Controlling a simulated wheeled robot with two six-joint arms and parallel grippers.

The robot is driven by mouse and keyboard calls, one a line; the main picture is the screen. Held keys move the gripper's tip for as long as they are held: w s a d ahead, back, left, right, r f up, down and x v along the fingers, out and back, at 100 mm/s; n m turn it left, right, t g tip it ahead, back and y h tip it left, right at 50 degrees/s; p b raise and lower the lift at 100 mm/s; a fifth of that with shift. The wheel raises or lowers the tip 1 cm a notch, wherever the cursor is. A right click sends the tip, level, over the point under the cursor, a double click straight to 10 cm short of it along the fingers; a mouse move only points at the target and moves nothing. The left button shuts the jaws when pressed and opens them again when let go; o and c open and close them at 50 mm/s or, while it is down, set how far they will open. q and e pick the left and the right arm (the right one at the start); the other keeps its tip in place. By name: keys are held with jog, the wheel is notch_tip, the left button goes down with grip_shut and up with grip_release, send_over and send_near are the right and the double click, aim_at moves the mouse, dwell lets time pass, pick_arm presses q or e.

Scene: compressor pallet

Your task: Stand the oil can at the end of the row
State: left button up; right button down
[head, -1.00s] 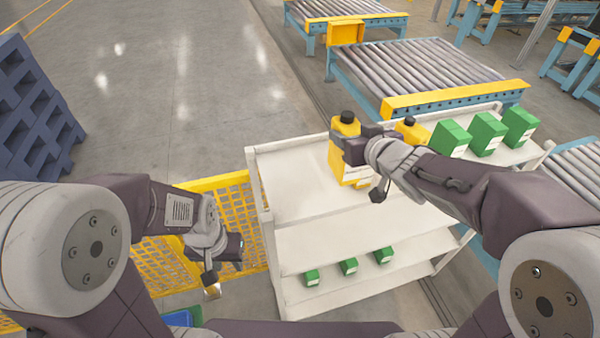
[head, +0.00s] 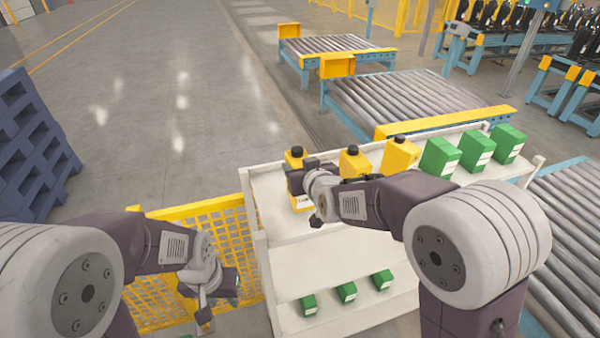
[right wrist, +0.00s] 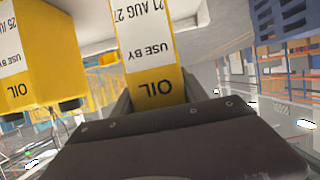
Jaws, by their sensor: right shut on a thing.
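A yellow oil can (head: 297,155) with a black cap is upright at the left end of the row on the cart's top shelf (head: 330,225). My right gripper (head: 298,180) is shut on it and hides part of its front. I cannot tell whether its base touches the shelf. In the right wrist view the can's white label (right wrist: 148,40) and the word OIL show between the fingers. Two more yellow cans, one middle (head: 354,160) and one farther right (head: 400,156), stand apart from it. My left gripper (head: 204,318) hangs low left of the cart; its fingers are unclear.
Several green boxes continue the row to the right, the nearest (head: 440,157) beside the cans. Smaller green boxes (head: 346,292) stand on the lower shelf. A yellow mesh fence (head: 225,225) is left of the cart. Roller conveyors (head: 415,100) lie behind. The shelf's front is clear.

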jog(key=f, duration=0.1)
jog(key=w+f, duration=0.1)
jog(key=f, duration=0.1)
jog(key=shift+a, duration=0.1)
jog(key=shift+s+r, duration=0.15)
jog(key=shift+s, duration=0.05)
jog(key=shift+s+f, duration=0.2)
jog(key=c, duration=0.7)
grip_release()
pick_arm(q)
jog(key=shift+w+r, duration=0.1)
jog(key=shift+w, duration=0.15)
pick_arm(e)
jog(key=shift+o, duration=0.5)
jog(key=shift+w+f, duration=0.1)
pick_arm(q)
jog(key=shift+r, duration=0.1)
